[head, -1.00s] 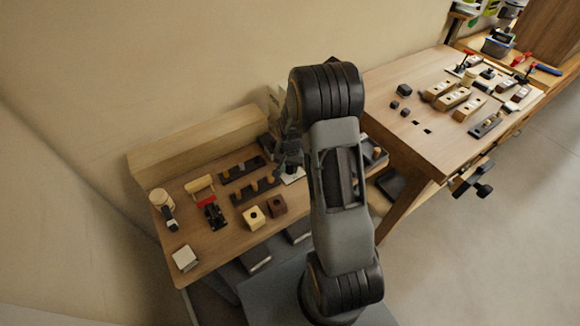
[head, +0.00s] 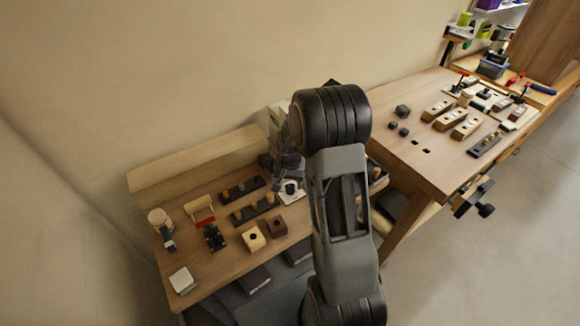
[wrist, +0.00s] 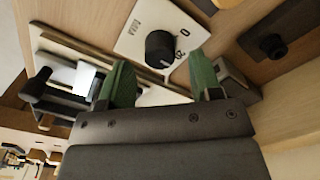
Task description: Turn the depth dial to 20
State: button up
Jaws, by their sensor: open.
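The depth dial is a round black knob (wrist: 160,48) on a white plate (wrist: 134,40) in the wrist view. The figures 0 and 20 show at the knob's right side; a small pale mark sits near its lower edge. The other lettering is too small to read. My gripper (wrist: 162,74) is open, with its green fingers apart below the knob in the picture and nothing between them. In the head view the dial plate (head: 292,194) lies at the right of the small bench, with my gripper (head: 284,168) just above and behind it.
A dark block with a black knob (wrist: 276,46) lies right of the dial. A raised wooden back (head: 200,165) borders the small bench. A larger workbench (head: 405,170) stands right.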

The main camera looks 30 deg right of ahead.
aim_at(290, 186)
notch_tip(290, 186, up, 11)
dwell(0.4)
jog(key=shift+f, duration=0.1)
dwell(0.3)
